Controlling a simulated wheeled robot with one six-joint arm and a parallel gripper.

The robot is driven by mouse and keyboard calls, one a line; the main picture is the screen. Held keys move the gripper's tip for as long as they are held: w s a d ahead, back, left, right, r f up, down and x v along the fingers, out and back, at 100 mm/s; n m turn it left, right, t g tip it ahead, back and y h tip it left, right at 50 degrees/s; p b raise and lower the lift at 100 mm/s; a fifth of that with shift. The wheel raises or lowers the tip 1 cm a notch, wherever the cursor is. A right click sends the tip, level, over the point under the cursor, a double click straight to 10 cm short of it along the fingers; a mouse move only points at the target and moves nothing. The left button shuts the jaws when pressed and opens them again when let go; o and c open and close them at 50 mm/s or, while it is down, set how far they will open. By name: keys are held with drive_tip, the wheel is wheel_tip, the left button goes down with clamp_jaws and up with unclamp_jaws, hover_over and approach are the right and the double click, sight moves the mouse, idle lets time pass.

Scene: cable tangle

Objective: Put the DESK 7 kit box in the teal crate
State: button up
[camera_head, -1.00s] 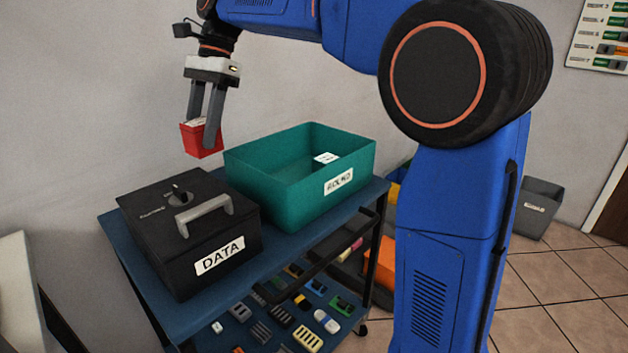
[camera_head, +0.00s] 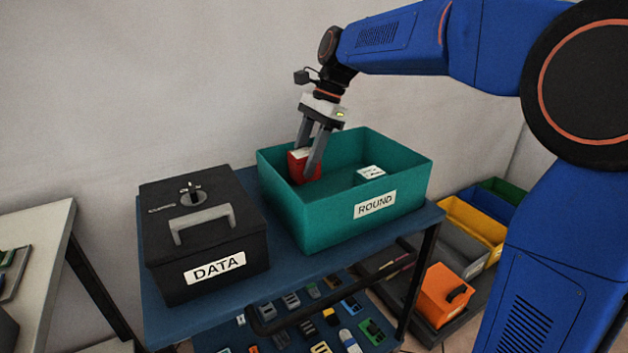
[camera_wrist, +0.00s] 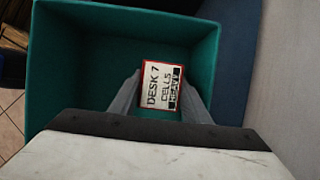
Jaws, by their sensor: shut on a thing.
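The DESK 7 kit box is a red box (camera_head: 304,167) with a white top label. In the wrist view the label (camera_wrist: 162,86) reads "DESK 7 CELLS HEAVY". My gripper (camera_head: 308,160) is shut on it, one finger on each side. It hangs in the left part of the teal crate (camera_head: 350,215), inside or just above its opening; I cannot tell whether it touches the floor. The crate carries a "ROUND" label and also shows in the wrist view (camera_wrist: 60,75). A small white item (camera_head: 370,173) lies in the crate to the right of the box.
A black DATA box (camera_head: 205,240) with a handle stands left of the crate on the blue cart top (camera_head: 290,262). Several small parts lie on the shelf below. An orange box (camera_head: 443,295) and coloured bins (camera_head: 470,228) stand to the right. A pale table (camera_head: 40,235) is at left.

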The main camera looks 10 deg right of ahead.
drive_tip(key=shift+f, duration=2.6)
drive_tip(key=o, duration=1.2)
drive_tip(key=shift+f, duration=0.1)
drive_tip(key=shift+o, duration=0.2)
drive_tip(key=v, duration=1.2)
drive_tip(key=shift+s, duration=0.1)
